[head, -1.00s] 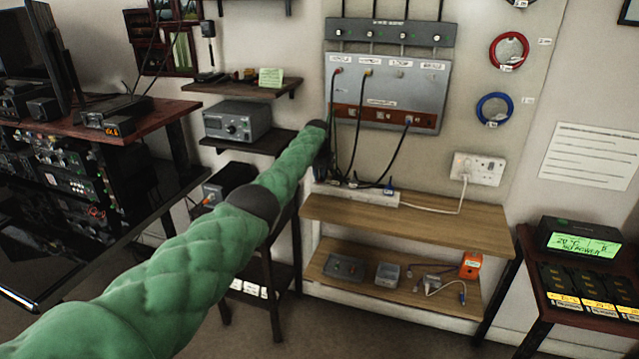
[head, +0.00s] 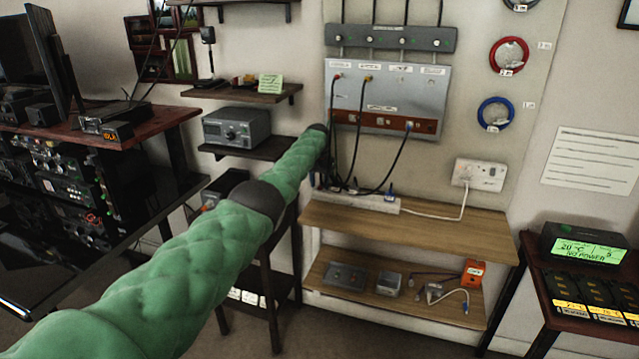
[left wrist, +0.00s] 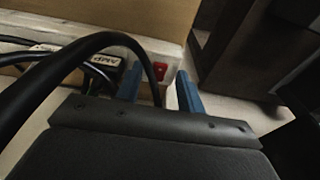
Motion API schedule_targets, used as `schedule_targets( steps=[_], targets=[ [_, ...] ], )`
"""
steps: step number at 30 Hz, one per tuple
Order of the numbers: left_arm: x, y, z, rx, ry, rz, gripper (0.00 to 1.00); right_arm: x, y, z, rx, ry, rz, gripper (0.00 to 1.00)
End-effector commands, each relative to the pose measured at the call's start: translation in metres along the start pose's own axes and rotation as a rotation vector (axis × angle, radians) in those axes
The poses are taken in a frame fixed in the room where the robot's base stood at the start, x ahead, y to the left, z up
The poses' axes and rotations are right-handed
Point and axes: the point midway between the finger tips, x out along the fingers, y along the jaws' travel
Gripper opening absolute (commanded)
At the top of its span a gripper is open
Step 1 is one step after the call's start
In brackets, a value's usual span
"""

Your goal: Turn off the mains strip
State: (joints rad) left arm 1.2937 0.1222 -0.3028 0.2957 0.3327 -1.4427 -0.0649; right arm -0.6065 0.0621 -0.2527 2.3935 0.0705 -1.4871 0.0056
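The mains strip (head: 372,201) is a white bar lying on the upper wooden shelf, with cables plugged into it. In the left wrist view its pale casing (left wrist: 112,42) runs across the top, and a red rocker switch (left wrist: 160,71) shows at its right end. My left gripper (left wrist: 160,84) is open, with one blue finger on each side of the switch in that view. I cannot tell whether the fingers touch the strip. In the head view my green left arm reaches to the strip's left end and hides much of that area. My right gripper is not in view.
A thick black cable (left wrist: 60,75) loops close beside my left gripper. A white lead (head: 440,213) runs from the strip to a wall socket (head: 480,175). A grey panel (head: 385,95) hangs above. The right part of the wooden shelf (head: 470,232) is clear.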

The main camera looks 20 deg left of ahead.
Motion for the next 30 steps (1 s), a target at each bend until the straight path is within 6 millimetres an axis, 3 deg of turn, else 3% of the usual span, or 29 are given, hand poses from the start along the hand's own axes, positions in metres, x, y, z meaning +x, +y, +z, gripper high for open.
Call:
schedule_targets(
  steps=[8,15,21,30],
  targets=[
    [-0.014,0.000,-0.001,0.000,0.001,0.000,0.38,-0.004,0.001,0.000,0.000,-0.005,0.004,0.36],
    [-0.046,0.000,-0.001,0.001,0.003,0.000,0.38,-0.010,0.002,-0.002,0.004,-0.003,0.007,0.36],
    [-0.070,-0.001,-0.001,0.000,0.001,0.000,0.38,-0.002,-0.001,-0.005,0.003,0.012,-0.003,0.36],
    [-0.077,-0.001,0.000,-0.001,-0.001,0.000,0.38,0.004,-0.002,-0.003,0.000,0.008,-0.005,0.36]
  ],
)
